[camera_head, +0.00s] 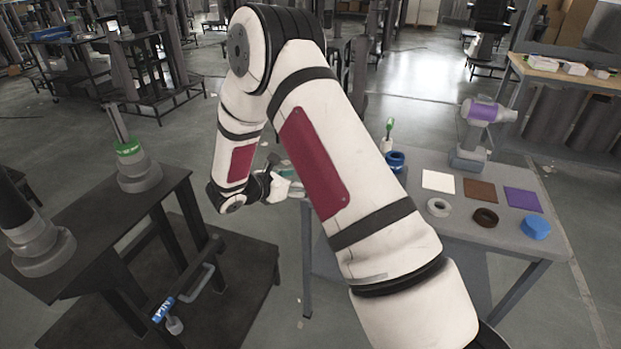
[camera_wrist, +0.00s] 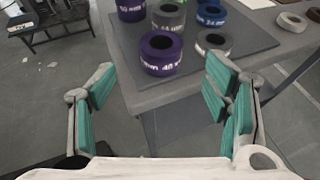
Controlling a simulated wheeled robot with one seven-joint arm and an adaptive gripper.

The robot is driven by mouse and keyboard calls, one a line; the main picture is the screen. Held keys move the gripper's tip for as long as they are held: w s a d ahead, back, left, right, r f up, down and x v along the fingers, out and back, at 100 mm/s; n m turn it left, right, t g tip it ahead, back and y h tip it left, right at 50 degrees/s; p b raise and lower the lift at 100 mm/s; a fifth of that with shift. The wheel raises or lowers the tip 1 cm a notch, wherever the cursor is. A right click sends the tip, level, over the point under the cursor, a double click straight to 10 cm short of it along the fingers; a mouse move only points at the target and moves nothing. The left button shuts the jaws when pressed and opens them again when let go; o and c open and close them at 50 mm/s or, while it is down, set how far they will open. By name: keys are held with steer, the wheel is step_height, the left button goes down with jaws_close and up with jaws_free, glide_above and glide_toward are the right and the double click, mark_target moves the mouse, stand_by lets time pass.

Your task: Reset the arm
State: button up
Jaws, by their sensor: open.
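My arm crosses the middle of the head view, bent at the elbow. My gripper (camera_head: 288,176) is partly hidden behind the arm there, near the left edge of the grey table. In the wrist view my gripper (camera_wrist: 160,100) is open, with its teal-padded fingers wide apart and nothing between them. Beyond the fingers, a purple ring (camera_wrist: 161,52) stands on a dark mat (camera_wrist: 250,42) at the table's edge. The fingers appear apart from the rings.
The grey table (camera_head: 470,238) holds coloured squares, several rings and a purple-and-grey tool (camera_head: 480,125). More labelled rings, including a grey one (camera_wrist: 214,43), stand on the mat. A dark bench (camera_head: 110,225) with column parts (camera_head: 137,168) is at left. Open floor lies between.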

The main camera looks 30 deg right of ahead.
steer(key=shift+v, duration=0.95)
steer(key=s+r+m+g+y, duration=0.4)
steer(key=s+r+m, duration=0.7)
steer(key=s+r, duration=0.65)
steer(key=s+a+r+m+t+y+p, duration=0.1)
steer(key=s+a+r+m+t+y, duration=0.1)
steer(key=s, duration=0.6)
steer(key=s+a+r+m+t+y, duration=0.2)
steer(key=s+a+r+m+y, duration=0.2)
steer(key=s+a+m+y, duration=0.3)
steer(key=s+a+m, duration=0.1)
steer(key=s+a, duration=0.1)
steer(key=a, duration=0.2)
steer(key=shift+s+a+r+t+p, duration=0.2)
steer(key=shift+s+r+t+p, duration=0.1)
steer(key=shift+r+p, duration=0.1)
